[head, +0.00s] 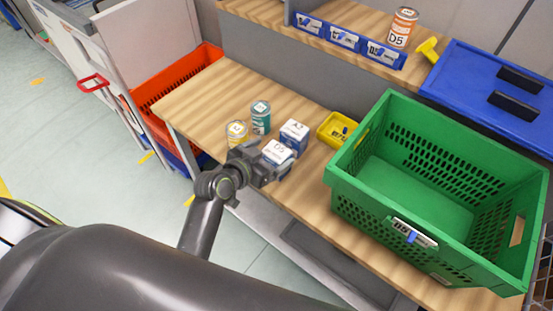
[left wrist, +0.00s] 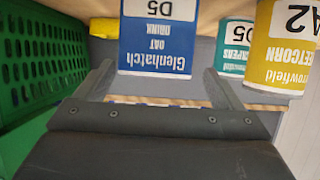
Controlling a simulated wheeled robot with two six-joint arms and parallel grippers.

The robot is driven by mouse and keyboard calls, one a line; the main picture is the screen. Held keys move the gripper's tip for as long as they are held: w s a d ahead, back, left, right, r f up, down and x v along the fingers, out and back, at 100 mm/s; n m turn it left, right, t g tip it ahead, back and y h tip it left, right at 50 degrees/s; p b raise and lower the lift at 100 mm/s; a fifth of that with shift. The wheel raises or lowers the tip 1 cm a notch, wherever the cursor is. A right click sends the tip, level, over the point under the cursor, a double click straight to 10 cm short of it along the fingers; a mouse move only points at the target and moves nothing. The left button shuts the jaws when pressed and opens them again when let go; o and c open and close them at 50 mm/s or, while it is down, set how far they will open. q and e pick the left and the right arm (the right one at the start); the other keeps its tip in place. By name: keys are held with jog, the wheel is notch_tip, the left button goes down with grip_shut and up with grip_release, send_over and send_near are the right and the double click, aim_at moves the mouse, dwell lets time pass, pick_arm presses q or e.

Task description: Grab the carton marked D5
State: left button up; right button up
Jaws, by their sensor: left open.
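The carton marked D5 (head: 278,152) is white and blue and stands on the wooden bench at its near edge. In the left wrist view the picture is inverted, and the carton (left wrist: 157,45) reads "Glenhatch oat drink". My left gripper (head: 268,168) is open at the carton's near side. In the left wrist view the carton shows between the two fingers of the gripper (left wrist: 160,76), with a gap at each side. How far the fingers reach along it I cannot tell. My right gripper is not in view.
A second white and blue carton (head: 294,132) stands just behind. A yellow can (head: 236,133) and a teal can (head: 260,117) stand to the left. A yellow bin (head: 331,131) and a green crate (head: 352,184) are to the right. An orange D5 can (head: 402,27) is on the shelf.

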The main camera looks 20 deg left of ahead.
aim_at(280, 150)
pick_arm(q)
jog(key=shift+d+x, duration=0.2)
jog(key=shift+x, duration=1.95)
jog(key=shift+s+f, duration=0.1)
jog(key=shift+c, duration=0.4)
jog(key=c, duration=1.2)
